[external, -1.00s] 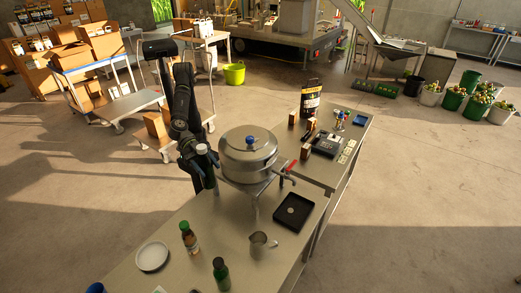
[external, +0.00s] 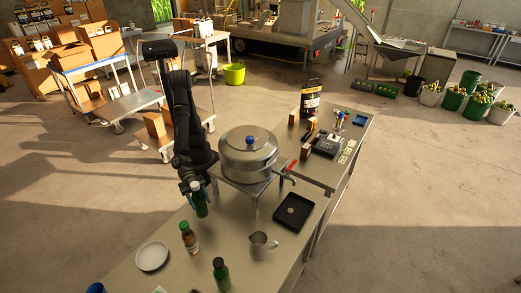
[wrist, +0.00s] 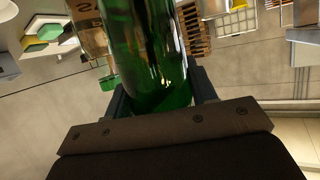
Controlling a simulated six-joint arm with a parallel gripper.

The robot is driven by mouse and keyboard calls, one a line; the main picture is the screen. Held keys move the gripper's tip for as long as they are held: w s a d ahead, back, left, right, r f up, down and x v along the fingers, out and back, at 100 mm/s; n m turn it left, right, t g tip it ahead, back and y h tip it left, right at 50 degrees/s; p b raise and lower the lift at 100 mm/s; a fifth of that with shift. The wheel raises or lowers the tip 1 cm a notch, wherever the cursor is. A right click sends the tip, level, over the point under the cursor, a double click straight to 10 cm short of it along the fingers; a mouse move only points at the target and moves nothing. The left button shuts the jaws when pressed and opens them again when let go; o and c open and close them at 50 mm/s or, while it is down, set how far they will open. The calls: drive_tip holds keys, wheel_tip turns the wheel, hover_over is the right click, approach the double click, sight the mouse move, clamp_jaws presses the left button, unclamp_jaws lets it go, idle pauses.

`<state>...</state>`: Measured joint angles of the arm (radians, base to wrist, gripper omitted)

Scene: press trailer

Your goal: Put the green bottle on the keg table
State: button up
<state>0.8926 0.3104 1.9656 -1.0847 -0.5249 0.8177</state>
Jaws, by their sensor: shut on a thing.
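My gripper (external: 194,186) is shut on the green bottle (external: 199,203), held beside the left edge of the small raised keg table (external: 223,181). The bottle is roughly upright, slightly tilted; whether its base touches the bench cannot be told. In the wrist view the green bottle (wrist: 147,50) fills the space between the fingers. A large silver keg (external: 248,152) with a blue knob stands on the keg table and covers most of its top.
On the steel bench are a brown bottle (external: 189,238), a dark green bottle (external: 221,274), a white plate (external: 152,256), a metal jug (external: 262,246) and a black tray (external: 294,212). A red-handled tap (external: 291,167) sticks out right of the keg.

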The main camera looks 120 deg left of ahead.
drive_tip(key=w+a+f, duration=0.2)
drive_tip(key=w+f, duration=0.3)
drive_tip(key=f, duration=0.2)
idle(0.4)
drive_tip(key=shift+f, duration=0.2)
drive_tip(key=o, duration=1.2)
drive_tip(key=shift+o, duration=0.2)
drive_tip(key=v, duration=1.2)
drive_tip(key=shift+r, duration=0.2)
